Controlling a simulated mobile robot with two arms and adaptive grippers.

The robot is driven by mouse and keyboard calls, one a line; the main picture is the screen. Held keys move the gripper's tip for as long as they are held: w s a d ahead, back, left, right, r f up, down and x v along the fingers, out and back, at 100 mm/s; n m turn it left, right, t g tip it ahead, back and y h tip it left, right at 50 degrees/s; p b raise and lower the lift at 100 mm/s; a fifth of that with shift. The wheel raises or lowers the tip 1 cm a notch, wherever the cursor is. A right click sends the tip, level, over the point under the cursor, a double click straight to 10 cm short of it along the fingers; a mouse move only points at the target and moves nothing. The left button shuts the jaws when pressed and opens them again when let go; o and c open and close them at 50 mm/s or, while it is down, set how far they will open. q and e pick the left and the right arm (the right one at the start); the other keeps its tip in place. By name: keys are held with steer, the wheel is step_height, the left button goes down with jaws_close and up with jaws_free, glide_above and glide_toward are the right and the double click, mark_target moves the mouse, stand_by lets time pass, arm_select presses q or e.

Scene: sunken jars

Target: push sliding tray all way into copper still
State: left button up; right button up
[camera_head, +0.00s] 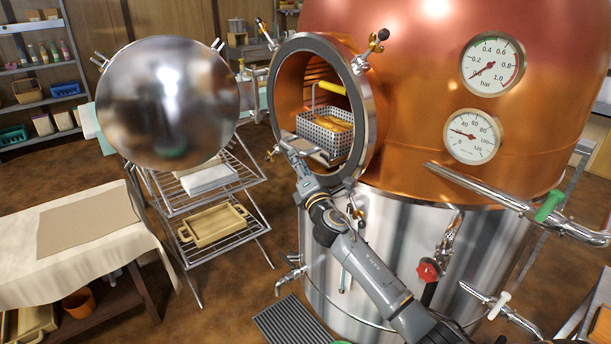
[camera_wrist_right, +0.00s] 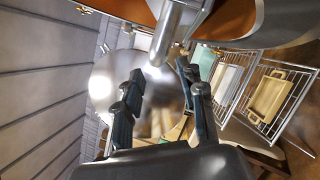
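The copper still (camera_head: 400,100) has a round open port (camera_head: 367,95) at its front. The sliding tray (camera_head: 328,158) lies low in the port, its front end at the rim. A perforated metal basket (camera_head: 318,130) with a yellow handle sits on it. My right gripper (camera_head: 290,148) is at the tray's front end, just outside the port. In the wrist view my right gripper (camera_wrist_right: 161,70) has its fingers apart, with a round metal bar (camera_wrist_right: 170,35) showing between and beyond the tips. Contact with the bar is unclear. My left gripper is not in view.
The round polished door (camera_head: 168,100) stands swung open left of the port. A wire rack (camera_head: 250,205) with a tan tray (camera_head: 213,224) stands below it. A cloth-covered table (camera_head: 60,262) is at the left. A clamp knob (camera_head: 384,34) sticks out at the port's upper right.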

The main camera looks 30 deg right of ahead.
steer(key=v, duration=0.5)
steer(key=shift+s, duration=0.2)
steer(key=shift+f, duration=0.15)
